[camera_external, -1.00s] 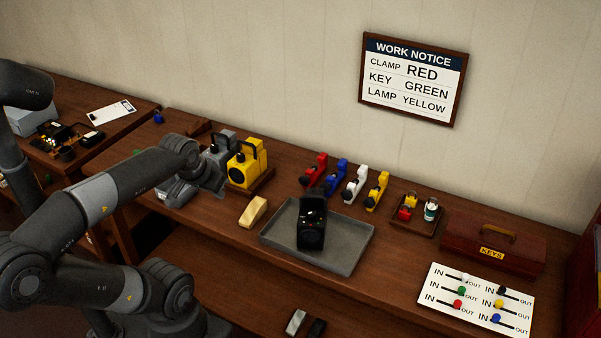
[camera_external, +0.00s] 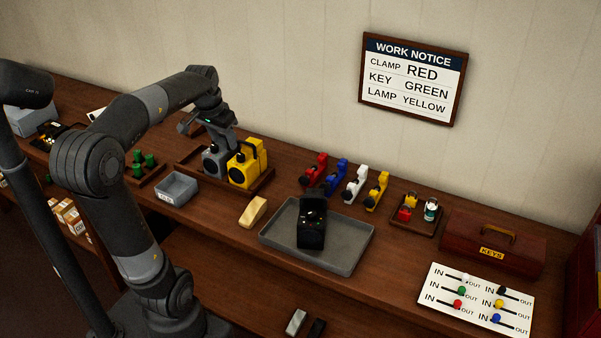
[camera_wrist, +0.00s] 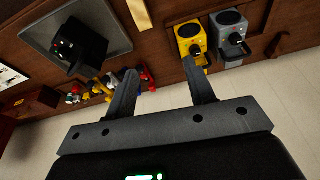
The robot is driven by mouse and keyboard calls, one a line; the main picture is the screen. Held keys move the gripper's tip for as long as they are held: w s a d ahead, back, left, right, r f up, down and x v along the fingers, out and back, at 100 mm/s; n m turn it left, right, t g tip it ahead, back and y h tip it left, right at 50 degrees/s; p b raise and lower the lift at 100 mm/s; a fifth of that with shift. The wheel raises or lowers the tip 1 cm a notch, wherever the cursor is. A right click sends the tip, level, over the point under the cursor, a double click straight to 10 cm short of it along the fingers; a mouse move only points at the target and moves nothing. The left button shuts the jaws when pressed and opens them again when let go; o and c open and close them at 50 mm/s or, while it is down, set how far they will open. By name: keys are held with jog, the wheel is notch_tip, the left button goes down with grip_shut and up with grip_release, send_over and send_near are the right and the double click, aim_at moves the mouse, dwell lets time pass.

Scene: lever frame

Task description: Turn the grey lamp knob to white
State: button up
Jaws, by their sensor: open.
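The grey lamp (camera_external: 214,161) stands on a wooden tray, left of the yellow lamp (camera_external: 241,172). In the wrist view the grey lamp (camera_wrist: 230,52) is at the top right, beside the yellow lamp (camera_wrist: 192,44). Its knob (camera_wrist: 236,38) appears as a small dark part on the front; its setting is too small to read. My gripper (camera_external: 190,124) is above the grey lamp and apart from it. In the wrist view my gripper (camera_wrist: 160,72) is open, with nothing between its fingers. The right finger overlaps the yellow lamp's outline.
A grey bin (camera_external: 175,188) stands in front of the lamps. Green items (camera_external: 146,160) stand in a tray to the left. A dark device (camera_external: 311,229) lies in a grey tray (camera_external: 350,255) to the right. The wall notice (camera_external: 413,80) reads LAMP YELLOW.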

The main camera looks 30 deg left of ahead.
jog(key=w+a+f+g, duration=0.1)
jog(key=w+a+f, duration=0.1)
jog(key=w+a, duration=0.65)
jog(key=m+g, duration=0.1)
jog(key=g, duration=0.1)
send_near(214, 146)
notch_tip(214, 146, down, 9)
jog(key=shift+w+a+f, duration=0.1)
jog(key=shift+w+a, duration=0.05)
jog(key=shift+a, duration=0.05)
jog(key=c, duration=1)
